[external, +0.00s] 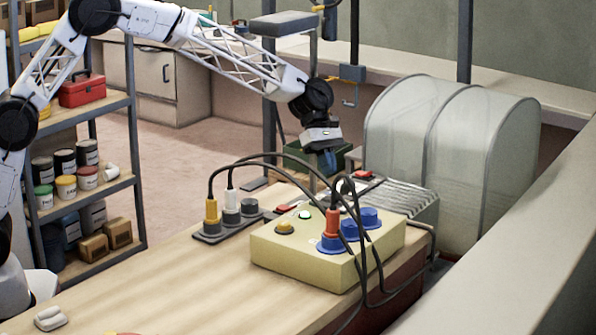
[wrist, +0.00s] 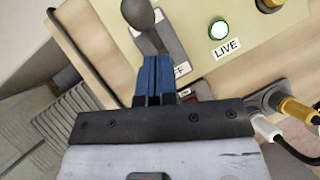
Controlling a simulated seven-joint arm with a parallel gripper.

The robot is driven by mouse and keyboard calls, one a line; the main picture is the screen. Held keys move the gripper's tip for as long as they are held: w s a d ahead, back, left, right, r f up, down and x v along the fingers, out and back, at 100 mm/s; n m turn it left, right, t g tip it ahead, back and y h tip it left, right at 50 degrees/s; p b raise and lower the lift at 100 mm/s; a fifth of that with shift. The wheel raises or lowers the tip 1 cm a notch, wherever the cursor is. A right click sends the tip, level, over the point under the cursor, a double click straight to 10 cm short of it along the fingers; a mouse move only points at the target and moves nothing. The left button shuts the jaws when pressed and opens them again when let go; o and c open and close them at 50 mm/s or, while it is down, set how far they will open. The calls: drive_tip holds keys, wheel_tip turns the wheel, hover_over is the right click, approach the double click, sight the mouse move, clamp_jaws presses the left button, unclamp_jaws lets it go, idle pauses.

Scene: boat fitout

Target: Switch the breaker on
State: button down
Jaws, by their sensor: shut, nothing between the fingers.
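The yellow box (external: 300,262) sits on the wooden bench with a round white lamp (external: 305,214), which shows in the wrist view as a pale disc with a green rim (wrist: 219,30) labelled LIVE. In the wrist view the breaker lever (wrist: 140,14) has a grey ball knob and stands on a grey plate by the box; it leans toward the top of the picture. An OFF label (wrist: 182,70) and a small red label (wrist: 185,93) lie beside it. My gripper (external: 327,160) is shut and empty; its blue fingertips (wrist: 155,62) overlap the lever's lower part. Contact cannot be told.
Blue sockets (external: 368,217) and an orange plug (external: 332,222) with black cables rise from the box. A socket strip (external: 232,220) with yellow and white plugs lies left of it. A ribbed metal unit (external: 410,200) stands behind. The bench front left is mostly clear.

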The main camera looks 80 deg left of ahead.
sight(342, 193)
drive_tip(key=shift+w+d+r, duration=0.15)
drive_tip(key=shift+w+d, duration=1.6)
drive_tip(key=shift+w, duration=0.05)
drive_tip(key=shift+a, duration=0.1)
